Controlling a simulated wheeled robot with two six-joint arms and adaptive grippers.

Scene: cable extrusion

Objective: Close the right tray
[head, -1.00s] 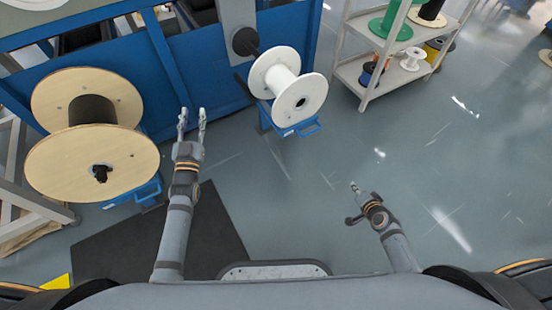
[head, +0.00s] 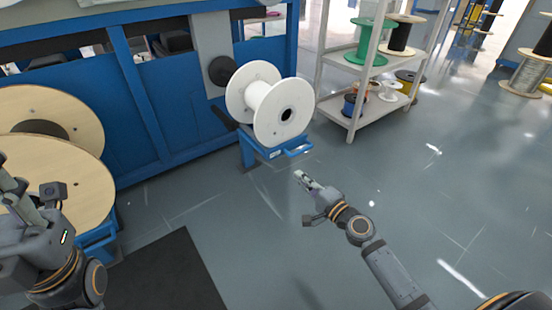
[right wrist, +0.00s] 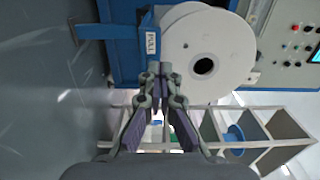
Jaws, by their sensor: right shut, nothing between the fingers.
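The right tray (head: 274,150) is blue, with a handle (head: 298,150) at its front, and stands out below the white spool (head: 271,104).
A large wooden spool (head: 52,150) stands at the left above another blue tray (head: 98,240). A grey shelf (head: 340,100) with several spools is at the back right. A dark mat (head: 165,280) lies on the floor. The floor before the right tray is clear.

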